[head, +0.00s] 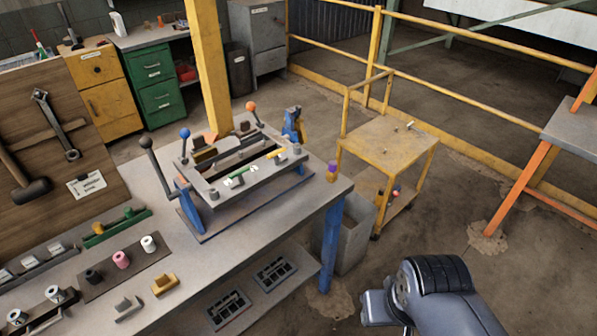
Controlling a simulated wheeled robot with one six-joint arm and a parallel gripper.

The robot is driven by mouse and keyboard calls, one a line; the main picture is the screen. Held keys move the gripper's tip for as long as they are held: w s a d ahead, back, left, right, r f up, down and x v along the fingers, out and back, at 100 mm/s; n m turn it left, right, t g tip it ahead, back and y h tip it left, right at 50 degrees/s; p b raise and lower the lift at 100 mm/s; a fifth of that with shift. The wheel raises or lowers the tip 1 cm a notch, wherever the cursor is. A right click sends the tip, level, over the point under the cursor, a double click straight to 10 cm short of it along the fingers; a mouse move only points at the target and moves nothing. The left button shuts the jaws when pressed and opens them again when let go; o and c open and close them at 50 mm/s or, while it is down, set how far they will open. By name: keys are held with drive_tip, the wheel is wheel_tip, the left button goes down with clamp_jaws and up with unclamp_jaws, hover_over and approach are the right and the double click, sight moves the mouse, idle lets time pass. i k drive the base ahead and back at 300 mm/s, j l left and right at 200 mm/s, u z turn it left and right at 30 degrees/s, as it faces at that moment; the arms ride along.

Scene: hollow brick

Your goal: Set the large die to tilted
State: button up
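A large grey rectangular frame (213,188) with long openings sits on blue supports (190,210) on the workbench; I take it to be the large die, but no label confirms this. It looks roughly level with the bench top. Levers with a dark knob (146,142), a blue knob (184,132) and an orange knob (251,106) rise around it. A green piece and a yellow piece lie along its near edge. My gripper (373,308) is partly in view at the bottom right, apart from the bench and the frame. Its fingers do not show clearly.
The workbench (205,262) also holds pink, white and black cylinders (121,260) and a yellow block (165,284). A grey bin (357,235) stands beside its right end. A yellow cart (388,143) stands farther right. Floor is open between cart and orange stand (520,180).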

sight(218, 197)
drive_tip(key=i+j+u, duration=0.15)
drive_tip(key=u, duration=0.3)
drive_tip(key=i+j+u, duration=0.15)
drive_tip(key=u, duration=0.35)
drive_tip(key=i+u, duration=0.25)
drive_tip(key=u, duration=0.2)
